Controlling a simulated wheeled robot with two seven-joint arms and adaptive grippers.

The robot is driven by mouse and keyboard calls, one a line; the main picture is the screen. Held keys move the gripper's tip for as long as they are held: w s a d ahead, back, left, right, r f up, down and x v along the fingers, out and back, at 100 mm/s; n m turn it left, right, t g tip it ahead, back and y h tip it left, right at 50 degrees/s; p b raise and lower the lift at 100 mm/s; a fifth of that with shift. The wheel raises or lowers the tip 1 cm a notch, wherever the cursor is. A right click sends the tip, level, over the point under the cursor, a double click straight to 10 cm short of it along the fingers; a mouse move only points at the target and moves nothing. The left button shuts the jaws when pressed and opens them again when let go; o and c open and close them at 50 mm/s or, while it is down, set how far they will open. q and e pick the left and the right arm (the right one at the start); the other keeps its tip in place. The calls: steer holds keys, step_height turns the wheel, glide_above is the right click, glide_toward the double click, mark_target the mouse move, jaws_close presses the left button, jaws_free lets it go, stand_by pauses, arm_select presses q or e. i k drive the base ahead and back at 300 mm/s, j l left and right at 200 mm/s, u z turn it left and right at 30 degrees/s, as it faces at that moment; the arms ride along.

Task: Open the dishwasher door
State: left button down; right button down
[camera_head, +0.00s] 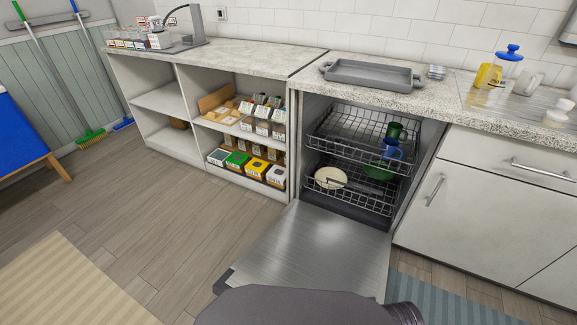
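The dishwasher (296,243) stands under the counter right of the middle, and its steel door is folded down, low and roughly level, with its front edge toward me. Inside, the upper rack (330,148) and lower rack (372,200) show. They hold a green cup (395,131), a blue cup (391,150), a green bowl (380,170) and a pale plate (329,178). A dark rounded part of my own body covers the near edge of the door at the bottom. Neither my left nor my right gripper is in view.
Open shelves (155,101) with boxed goods (250,165) stand left of the dishwasher. Closed white cabinets (480,196) stand to the right. A grey tray (370,75) lies on the counter above. The wooden floor (150,215) to the left is clear, with a striped rug (65,285) near me.

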mark_target(308, 245)
steer(key=k+j, duration=0.1)
steer(key=j, duration=0.25)
steer(key=k+j, duration=0.1)
steer(key=j, duration=0.25)
steer(key=k+j, duration=0.1)
steer(key=j, duration=0.6)
steer(key=k, duration=0.05)
